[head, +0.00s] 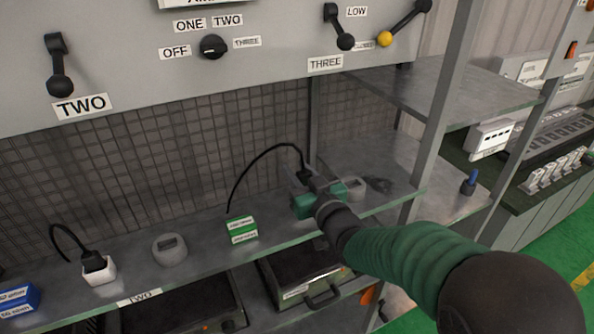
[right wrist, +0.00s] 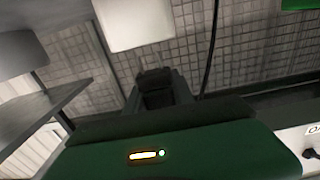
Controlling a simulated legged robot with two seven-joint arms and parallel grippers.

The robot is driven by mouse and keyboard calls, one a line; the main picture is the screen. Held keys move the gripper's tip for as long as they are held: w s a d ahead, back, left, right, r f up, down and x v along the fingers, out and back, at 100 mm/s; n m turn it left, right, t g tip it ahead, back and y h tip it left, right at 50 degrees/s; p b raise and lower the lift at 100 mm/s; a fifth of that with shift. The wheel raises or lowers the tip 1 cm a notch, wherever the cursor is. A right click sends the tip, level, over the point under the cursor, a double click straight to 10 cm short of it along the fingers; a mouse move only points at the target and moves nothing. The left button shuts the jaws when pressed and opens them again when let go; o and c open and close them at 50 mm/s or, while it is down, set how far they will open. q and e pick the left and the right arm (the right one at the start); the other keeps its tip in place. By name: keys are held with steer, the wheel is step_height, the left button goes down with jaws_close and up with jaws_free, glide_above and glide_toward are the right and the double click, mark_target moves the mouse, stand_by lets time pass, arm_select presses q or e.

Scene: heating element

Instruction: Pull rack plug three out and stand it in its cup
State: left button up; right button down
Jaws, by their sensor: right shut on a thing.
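Plug three is the black plug (head: 304,174) on a black cable, on the shelf under the THREE label. My right gripper (head: 308,184), with its green body, comes in from the right and is shut on this plug. The gripper hides most of the plug and its socket, so I cannot tell whether the plug is still seated. My left gripper is not in view.
On the shelf (head: 205,238) are a green-and-white box (head: 242,230), a second grey cup (head: 170,249) and another plug in a white socket (head: 98,269). A grey upright post (head: 440,105) stands right of the gripper. The switch panel (head: 125,45) hangs above.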

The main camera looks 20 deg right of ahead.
stand_by(0.3)
steer(key=shift+b, duration=0.6)
stand_by(0.9)
steer(key=shift+f, duration=0.15)
steer(key=shift+f+b, duration=0.3)
steer(key=shift+b, duration=0.2)
steer(key=shift+f+b, duration=1.9)
steer(key=c, duration=1)
jaws_free()
steer(key=shift+s+r, duration=0.1)
